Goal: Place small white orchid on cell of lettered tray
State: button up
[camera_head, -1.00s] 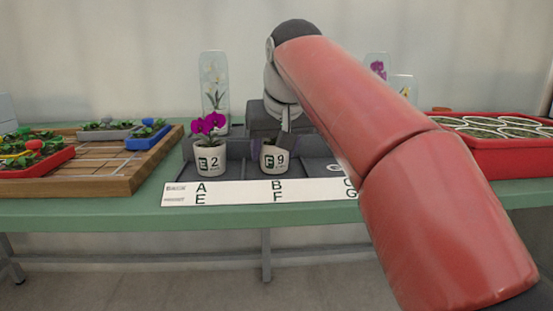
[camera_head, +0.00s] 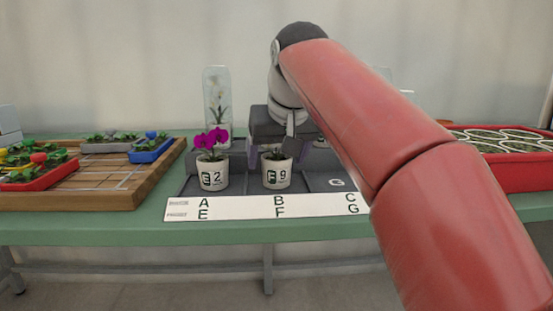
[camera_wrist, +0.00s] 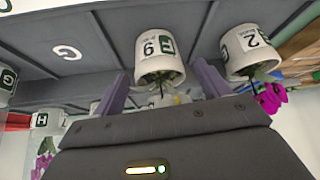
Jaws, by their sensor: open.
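A small white pot marked F 9 (camera_head: 277,172) stands upright in the dark lettered tray (camera_head: 233,184), behind the letters B and F on its label strip. In the wrist view the F 9 pot (camera_wrist: 159,57) appears upside down, with leaves and pale bits that may be its white bloom. The gripper hides its top in the head view. My gripper (camera_head: 277,155) is open, its purple fingers apart on either side of the pot, with gaps visible in the wrist view (camera_wrist: 162,88). The G cell (camera_head: 337,182) looks empty.
A magenta orchid in pot E 2 (camera_head: 213,174) stands close left of pot F 9. A glass-covered white flower (camera_head: 217,103) is behind. A wooden board (camera_head: 110,185) with small trays lies left, a red tray (camera_head: 505,172) right. A pot marked H (camera_wrist: 46,122) shows in the wrist view.

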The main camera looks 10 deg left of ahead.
jog(key=p+v, duration=0.2)
jog(key=v, duration=0.8)
jog(key=shift+p, duration=0.35)
jog(key=s+d+f+m, duration=0.15)
jog(key=d+f, duration=0.35)
jog(key=d, duration=0.5)
jog(key=s+d+f+m+h, duration=0.1)
jog(key=s+d+f, duration=0.3)
jog(key=f, duration=0.5)
jog(key=s+d+f+m+h, duration=0.1)
jog(key=s+d+f, duration=0.4)
jog(key=f, duration=0.4)
jog(key=s+d+f+m+h, duration=0.1)
jog(key=s+d+f+m, duration=0.1)
jog(key=s+d+f, duration=0.3)
notch_tip(320, 180, down, 4)
jog(key=shift+s+f, duration=0.1)
jog(key=shift+s, duration=0.9)
jog(key=shift+d, duration=0.1)
